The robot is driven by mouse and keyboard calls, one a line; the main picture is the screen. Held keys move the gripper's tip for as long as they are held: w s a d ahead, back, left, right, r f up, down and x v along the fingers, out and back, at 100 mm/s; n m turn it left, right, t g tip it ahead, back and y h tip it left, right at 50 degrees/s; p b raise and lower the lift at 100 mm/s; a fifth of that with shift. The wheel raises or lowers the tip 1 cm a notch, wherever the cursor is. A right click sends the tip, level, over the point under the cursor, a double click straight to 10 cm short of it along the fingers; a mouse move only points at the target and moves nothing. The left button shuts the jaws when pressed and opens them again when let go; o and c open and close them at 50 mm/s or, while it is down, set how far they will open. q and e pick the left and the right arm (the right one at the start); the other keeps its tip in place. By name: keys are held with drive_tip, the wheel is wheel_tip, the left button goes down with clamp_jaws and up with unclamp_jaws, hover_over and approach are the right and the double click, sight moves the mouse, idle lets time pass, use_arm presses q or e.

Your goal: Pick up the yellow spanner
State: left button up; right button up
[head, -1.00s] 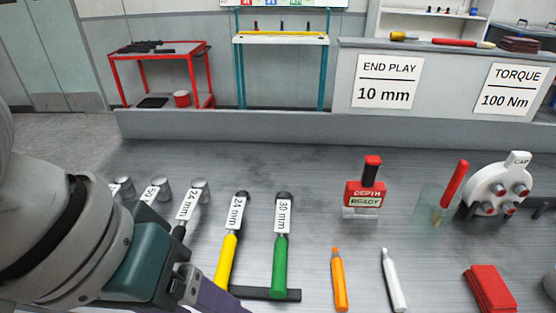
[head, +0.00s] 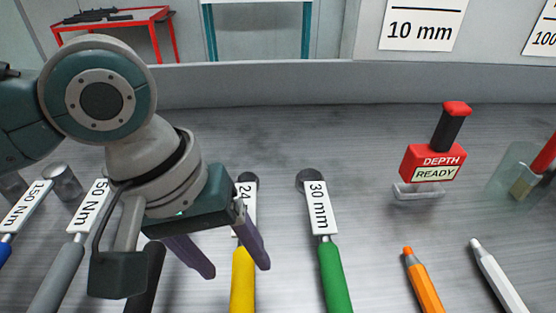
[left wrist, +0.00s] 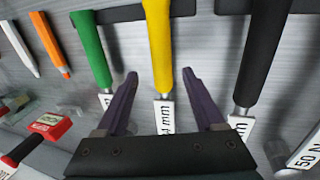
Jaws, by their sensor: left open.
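The yellow spanner (head: 243,278) lies on the grey metal bench with its label partly hidden behind my left gripper in the head view. Its yellow handle (left wrist: 158,45) and white "mm" label show in the left wrist view. My left gripper (head: 238,272) is open and empty. In the left wrist view its two purple fingers (left wrist: 160,75) are spread on either side of the spanner's shaft in the picture. I cannot tell how far above the bench they are. My right gripper is not in view.
The green 30 mm spanner (head: 334,275) lies just right of the yellow one. A black-handled tool (left wrist: 262,55) lies on its other side. An orange marker (head: 423,283), a white marker (head: 496,275) and a red depth gauge (head: 433,160) are farther right.

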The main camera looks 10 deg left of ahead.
sight(239, 271)
use_arm(q)
drive_tip(key=x, duration=0.4)
drive_tip(key=shift+a+b, duration=0.2)
drive_tip(key=shift+b, duration=0.15)
clamp_jaws()
drive_tip(key=shift+w+r, duration=0.1)
